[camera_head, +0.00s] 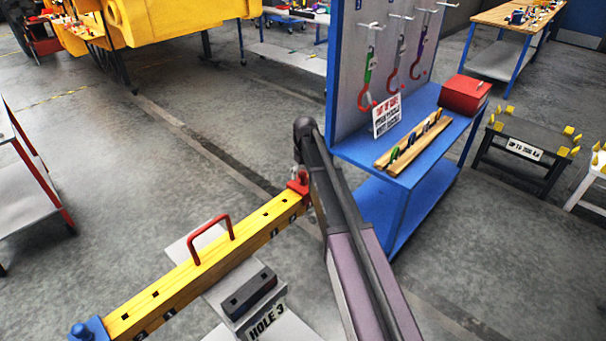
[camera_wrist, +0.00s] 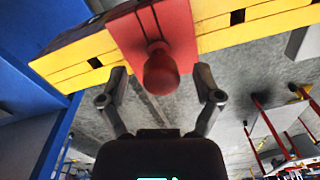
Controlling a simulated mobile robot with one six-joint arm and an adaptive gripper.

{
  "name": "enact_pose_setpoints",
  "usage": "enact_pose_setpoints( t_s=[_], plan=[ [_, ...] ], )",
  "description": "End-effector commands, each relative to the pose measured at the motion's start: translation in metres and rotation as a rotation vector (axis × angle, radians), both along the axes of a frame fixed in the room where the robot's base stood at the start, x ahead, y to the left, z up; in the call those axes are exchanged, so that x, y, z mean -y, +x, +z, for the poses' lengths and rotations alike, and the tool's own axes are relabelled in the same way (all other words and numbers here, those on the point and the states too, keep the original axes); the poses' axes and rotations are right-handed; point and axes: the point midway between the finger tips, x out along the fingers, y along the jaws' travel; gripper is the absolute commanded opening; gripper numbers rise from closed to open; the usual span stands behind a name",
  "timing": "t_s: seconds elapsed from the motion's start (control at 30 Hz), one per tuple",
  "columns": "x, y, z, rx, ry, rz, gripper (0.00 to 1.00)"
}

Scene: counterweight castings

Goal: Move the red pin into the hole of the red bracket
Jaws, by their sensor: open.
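The red bracket (camera_head: 297,187) sits around the far end of the yellow beam (camera_head: 190,275). It also shows at the top of the wrist view (camera_wrist: 183,25). The red pin (camera_wrist: 161,75), with a rounded knob, projects from the bracket's face toward my gripper; how deep it sits in a hole is hidden. My gripper (camera_wrist: 161,88) is open, its dark fingers on either side of the knob, with gaps between them and it. In the head view, my arm hides most of the gripper.
A blue bracket (camera_head: 92,329) is at the beam's near end. A red handle (camera_head: 208,233) rises from the beam. A "HOLE 3" sign (camera_head: 268,322) stands beside it. A blue workstation (camera_head: 410,165) with hanging hooks stands close to my arm. Floor is free left of the beam.

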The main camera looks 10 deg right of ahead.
Motion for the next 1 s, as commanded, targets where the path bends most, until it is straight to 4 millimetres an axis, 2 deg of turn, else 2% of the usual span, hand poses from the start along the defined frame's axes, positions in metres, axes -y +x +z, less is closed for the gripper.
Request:
enact_pose_setpoints(
  t_s=[0.37,1.0],
  plan=[
    [0.0,0.0,0.008,0.0,0.0,0.0,0.83],
    [0.0,0.0,0.058,0.0,0.0,0.0,0.83]
  ],
)
